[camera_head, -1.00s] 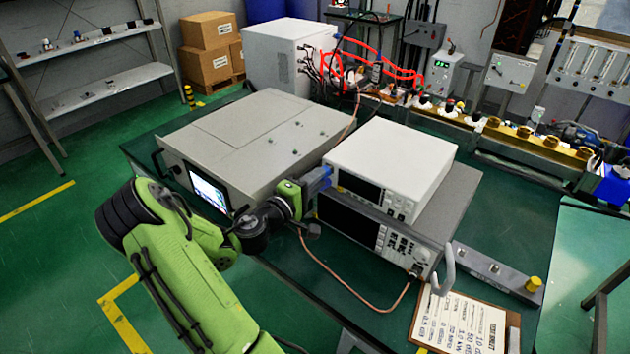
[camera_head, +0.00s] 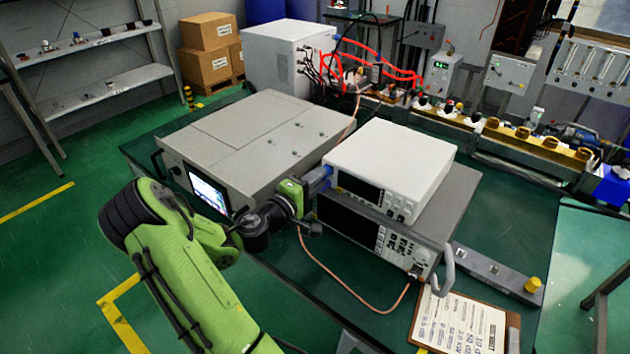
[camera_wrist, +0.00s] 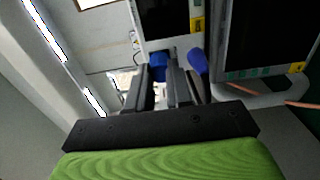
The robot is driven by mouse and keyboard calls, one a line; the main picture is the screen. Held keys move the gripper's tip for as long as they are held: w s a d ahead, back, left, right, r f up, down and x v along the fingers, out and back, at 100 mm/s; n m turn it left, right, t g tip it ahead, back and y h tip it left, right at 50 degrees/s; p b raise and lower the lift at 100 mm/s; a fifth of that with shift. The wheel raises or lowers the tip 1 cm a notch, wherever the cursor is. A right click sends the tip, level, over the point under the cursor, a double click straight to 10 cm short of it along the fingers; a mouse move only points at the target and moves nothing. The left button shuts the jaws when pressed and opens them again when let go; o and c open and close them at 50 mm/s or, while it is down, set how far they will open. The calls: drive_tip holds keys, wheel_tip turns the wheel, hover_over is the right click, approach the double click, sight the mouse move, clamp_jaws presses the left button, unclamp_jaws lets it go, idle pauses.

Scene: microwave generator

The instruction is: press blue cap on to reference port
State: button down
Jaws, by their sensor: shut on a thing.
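My gripper (camera_head: 316,181) is at the left front corner of the white instrument (camera_head: 405,160), which sits on a grey one. In the wrist view, my gripper (camera_wrist: 160,78) is shut on a blue piece, apparently the blue cap (camera_wrist: 158,73), against the lower edge of an instrument front. A second blue piece (camera_wrist: 198,62) shows just right of the fingers. In the head view, a little blue shows beside the fingertips. The reference port cannot be made out, and the fingers hide the contact area.
A large grey unit with a lit screen (camera_head: 208,190) stands left of my gripper. The lower grey instrument (camera_head: 350,225) has a handle and a copper-coloured cable (camera_head: 345,285) in front. A clipboard (camera_head: 460,318) lies at the bench's front right.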

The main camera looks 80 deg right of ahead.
drive_tip(key=c, duration=0.9)
unclamp_jaws()
drive_tip(key=shift+c, duration=0.2)
drive_tip(key=v, duration=1.5)
drive_tip(key=shift+w+a, duration=0.2)
drive_tip(key=shift+a, duration=0.1)
drive_tip(key=w+a+m+t+y+p, duration=0.1)
drive_tip(key=w+a+t+y+p, duration=0.2)
drive_tip(key=a+y, duration=0.4)
drive_tip(key=w+a+m+t+y+p, duration=0.15)
drive_tip(key=a+t+y, duration=0.3)
drive_tip(key=a, duration=0.45)
drive_tip(key=s+a+r+n+t+y+p, duration=0.1)
drive_tip(key=a+r+n+t+y, duration=0.4)
drive_tip(key=a+r, duration=0.8)
drive_tip(key=shift+s+a+r+n+p, duration=0.15)
drive_tip(key=shift+s+a+n+p, duration=0.35)
drive_tip(key=shift+a+n, duration=0.65)
